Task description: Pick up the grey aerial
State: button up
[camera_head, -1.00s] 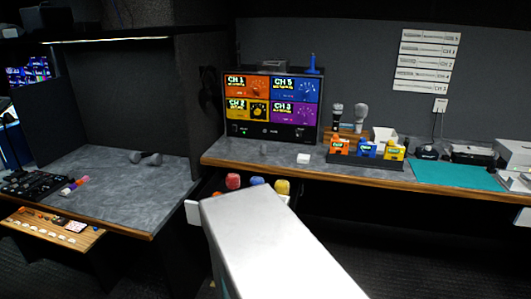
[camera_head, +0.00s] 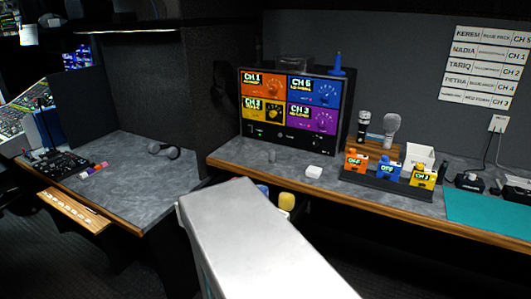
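No other grey aerial can be made out. A pale grey link of my arm fills the lower middle of the view and hides part of the space below the desk edge. My gripper is not in view.
A yellow foam top (camera_head: 286,201) shows below the desk edge. The left desk (camera_head: 145,190) is mostly clear.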

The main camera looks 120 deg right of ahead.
aim_at(271, 153)
jog(key=z, duration=0.1)
jog(key=k, duration=1.3)
jog(key=z, duration=1.25)
jog(key=k, duration=1.25)
jog(key=u, duration=0.1)
jog(key=i, duration=0.25)
jog(key=z, duration=0.1)
